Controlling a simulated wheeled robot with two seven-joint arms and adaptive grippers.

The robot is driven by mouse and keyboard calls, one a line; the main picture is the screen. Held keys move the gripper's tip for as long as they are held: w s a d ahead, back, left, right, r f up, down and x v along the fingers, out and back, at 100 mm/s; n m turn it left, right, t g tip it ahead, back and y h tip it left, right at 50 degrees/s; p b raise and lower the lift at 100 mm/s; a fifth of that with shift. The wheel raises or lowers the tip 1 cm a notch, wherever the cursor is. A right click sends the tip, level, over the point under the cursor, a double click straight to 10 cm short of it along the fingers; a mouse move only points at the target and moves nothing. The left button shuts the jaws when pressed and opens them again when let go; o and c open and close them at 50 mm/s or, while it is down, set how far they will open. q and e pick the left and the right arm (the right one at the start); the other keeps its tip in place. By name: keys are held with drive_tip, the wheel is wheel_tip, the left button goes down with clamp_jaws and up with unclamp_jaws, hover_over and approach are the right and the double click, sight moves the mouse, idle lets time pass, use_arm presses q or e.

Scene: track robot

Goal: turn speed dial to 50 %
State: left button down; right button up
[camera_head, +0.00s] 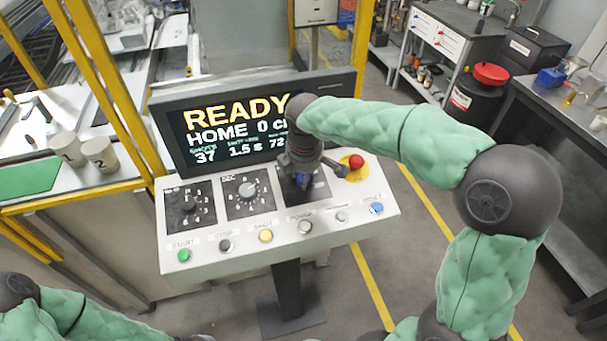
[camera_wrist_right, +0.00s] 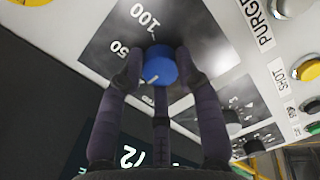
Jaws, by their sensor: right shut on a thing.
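The speed dial is a blue knob (camera_wrist_right: 158,68) on a dark plate with the printed marks 50 and 100, seen in the right wrist view. My right gripper (camera_wrist_right: 160,60) has a finger on each side of the knob and is shut on it. A short white mark shows on the knob's lower left, below the 50. In the head view my right gripper (camera_head: 301,182) reaches down onto the third dial plate of the console (camera_head: 340,222) and hides most of it. My left gripper is out of view; only part of that arm shows at lower left.
Two other dials, a left one (camera_head: 188,204) and a middle one (camera_head: 247,189), sit beside it. A screen (camera_head: 170,135) reading READY stands behind. A row of buttons with a green one (camera_head: 184,256) runs along the front. A red emergency button (camera_head: 356,161) is close on the right.

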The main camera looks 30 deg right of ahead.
drive_tip(key=shift+m, duration=0.3)
drive_tip(key=shift+m+p, duration=0.6)
drive_tip(key=shift+m, duration=0.4)
drive_tip(key=m, duration=0.2)
drive_tip(key=shift+m+p, duration=0.3)
drive_tip(key=shift+p, duration=0.1)
drive_tip(key=m, duration=0.3)
drive_tip(key=shift+d+y, duration=0.1)
drive_tip(key=shift+y, duration=0.2)
drive_tip(key=shift+m+p, duration=0.4)
drive_tip(key=shift+m, duration=1.4)
drive_tip(key=o, duration=1.1)
drive_tip(key=shift+o, duration=0.2)
